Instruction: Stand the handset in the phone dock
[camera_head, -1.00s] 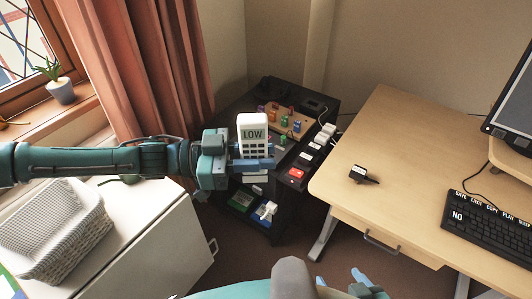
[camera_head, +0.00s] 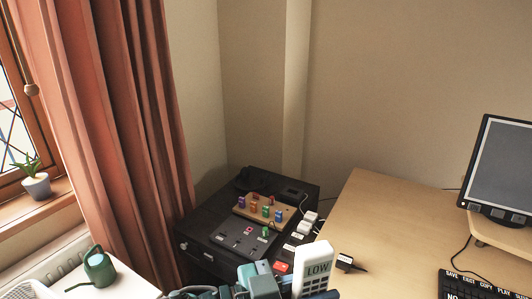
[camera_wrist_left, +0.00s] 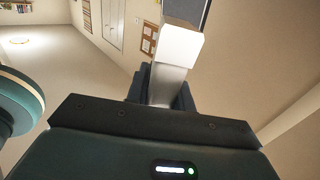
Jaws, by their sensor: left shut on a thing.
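The white handset (camera_head: 316,262) stands upright at the bottom of the head view, with "LOW" on its screen and dark keys below. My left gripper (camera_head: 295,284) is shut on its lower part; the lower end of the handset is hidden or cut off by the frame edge. A small dark device (camera_head: 292,194) with a cable sits at the back right of the black cabinet. It may be the phone dock, but I cannot tell for sure. My right gripper is out of view.
The black cabinet (camera_head: 205,255) carries a wooden board (camera_head: 250,215) with several coloured blocks, and white and red blocks along its right side. The desk (camera_head: 395,215) at right holds a black plug-like item (camera_head: 346,263), monitor and keyboard. A green watering can (camera_head: 98,268) stands at left.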

